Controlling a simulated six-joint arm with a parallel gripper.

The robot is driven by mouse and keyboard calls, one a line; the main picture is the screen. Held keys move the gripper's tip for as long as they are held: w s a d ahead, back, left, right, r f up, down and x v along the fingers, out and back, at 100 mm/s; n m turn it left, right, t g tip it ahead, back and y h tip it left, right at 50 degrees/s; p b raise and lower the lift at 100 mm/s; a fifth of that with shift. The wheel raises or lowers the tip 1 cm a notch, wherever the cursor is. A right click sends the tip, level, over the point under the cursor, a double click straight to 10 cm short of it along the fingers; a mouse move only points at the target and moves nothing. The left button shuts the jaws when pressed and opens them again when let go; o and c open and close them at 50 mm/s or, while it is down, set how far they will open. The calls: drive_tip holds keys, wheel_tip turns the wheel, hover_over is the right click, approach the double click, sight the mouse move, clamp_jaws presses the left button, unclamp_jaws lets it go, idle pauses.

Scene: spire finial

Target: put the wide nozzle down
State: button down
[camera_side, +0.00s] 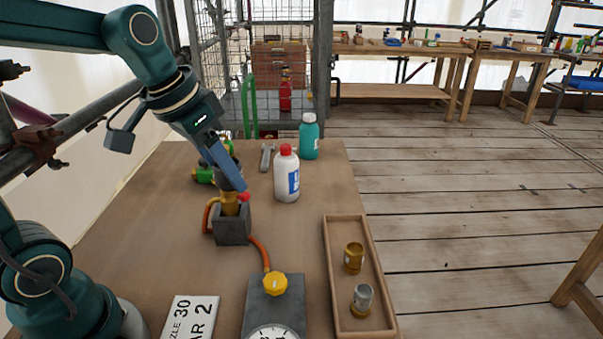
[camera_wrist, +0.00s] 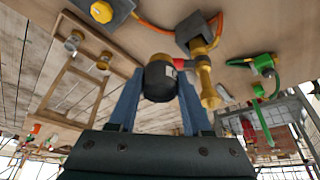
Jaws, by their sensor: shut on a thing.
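My gripper (camera_wrist: 158,92) is shut on a dark, stubby cylinder with a pale band, which I take to be the wide nozzle (camera_wrist: 158,80). In the side view my gripper (camera_side: 236,182) is low over the bench, by the grey block (camera_side: 232,228). A brass lance (camera_wrist: 207,85) with a red knob (camera_side: 244,196) stands in that block. In the wrist view the held nozzle is beside the lance and red knob; I cannot tell whether they touch. A wooden tray (camera_side: 333,278) at the right holds a brass nozzle (camera_side: 353,257) and a silvery nozzle (camera_side: 363,299).
A white bottle with a red cap (camera_side: 287,178), a teal bottle (camera_side: 309,140) and a wrench (camera_side: 267,157) stand or lie behind. An orange hose (camera_side: 260,252) runs to a gauge box with a yellow knob (camera_side: 275,284). A printed card (camera_side: 190,317) lies in front.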

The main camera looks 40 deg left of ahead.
drive_tip(key=w+a+f+m, duration=0.1)
drive_tip(key=w+a+m, duration=0.1)
drive_tip(key=w, duration=1.2)
drive_tip(key=shift+h, duration=0.4)
drive_tip(key=w+d+f, duration=0.1)
drive_tip(key=d+f, duration=0.2)
drive_tip(key=w+d+f, duration=0.2)
drive_tip(key=d+f, duration=0.2)
drive_tip(key=w+d+f, duration=0.2)
drive_tip(key=d+f, duration=0.1)
drive_tip(key=d, duration=0.1)
drive_tip(key=shift+d+f, duration=0.1)
drive_tip(key=shift+f, duration=2.15)
drive_tip(key=shift+f, duration=0.2)
drive_tip(key=shift+c, duration=1.7)
unclamp_jaws()
drive_tip(key=shift+r, duration=0.1)
